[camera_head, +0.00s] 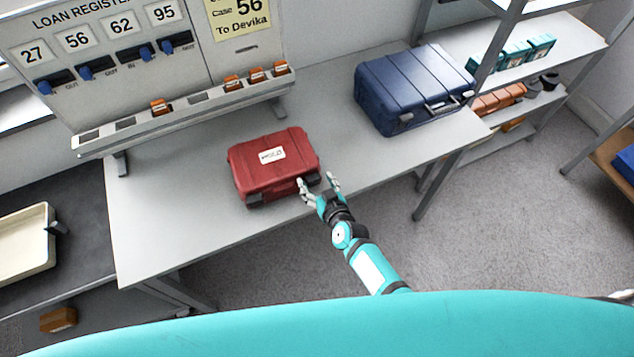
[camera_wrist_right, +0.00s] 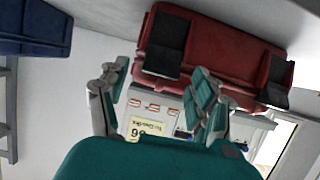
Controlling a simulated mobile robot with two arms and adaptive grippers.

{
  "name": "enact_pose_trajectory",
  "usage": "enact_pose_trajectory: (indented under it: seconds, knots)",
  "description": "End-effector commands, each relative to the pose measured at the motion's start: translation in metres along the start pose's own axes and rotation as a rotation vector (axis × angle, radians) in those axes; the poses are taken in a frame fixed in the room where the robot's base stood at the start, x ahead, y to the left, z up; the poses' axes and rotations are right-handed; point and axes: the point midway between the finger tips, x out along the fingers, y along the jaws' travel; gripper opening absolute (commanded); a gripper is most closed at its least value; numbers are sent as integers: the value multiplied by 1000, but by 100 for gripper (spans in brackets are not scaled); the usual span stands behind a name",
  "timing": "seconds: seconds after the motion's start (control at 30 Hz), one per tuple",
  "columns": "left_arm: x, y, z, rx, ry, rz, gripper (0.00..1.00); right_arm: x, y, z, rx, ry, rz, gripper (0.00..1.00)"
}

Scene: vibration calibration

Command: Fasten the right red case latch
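The red case (camera_head: 285,146) lies closed-looking on the grey table, with a white label on its lid. Its right latch (camera_wrist_right: 165,46) is a dark flap on the front face, nearest the gripper in the upside-down wrist view. In the head view that latch is partly behind the fingers. The left latch (camera_head: 254,200) is also dark. My right gripper (camera_head: 317,181) is open at the case's front right corner. In the wrist view its fingers (camera_wrist_right: 157,88) are spread, with the right latch beyond the gap between them. I cannot tell whether they touch the case. My left gripper is out of view.
A blue case (camera_head: 405,82) stands at the back right of the table (camera_head: 150,230). A register board (camera_head: 110,50) with a slotted ledge stands behind the red case. A cream tray (camera_head: 25,242) is at the far left. Table surface between the cases is clear.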

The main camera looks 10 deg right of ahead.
Motion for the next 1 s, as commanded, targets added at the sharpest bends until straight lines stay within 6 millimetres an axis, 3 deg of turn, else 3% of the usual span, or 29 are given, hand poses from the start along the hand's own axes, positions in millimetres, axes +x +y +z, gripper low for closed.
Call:
enact_pose_trajectory:
  seconds: [0.23,0.37,0.8,1.0]
  knots:
    - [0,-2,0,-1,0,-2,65,-2,0,1,0,-1,0,65]
    - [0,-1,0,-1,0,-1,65,-14,-1,2,1,-1,-1,65]
    - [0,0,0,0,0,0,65,-98,0,1,-1,-2,0,65]
    - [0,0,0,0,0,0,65,-118,0,1,0,-1,0,65]
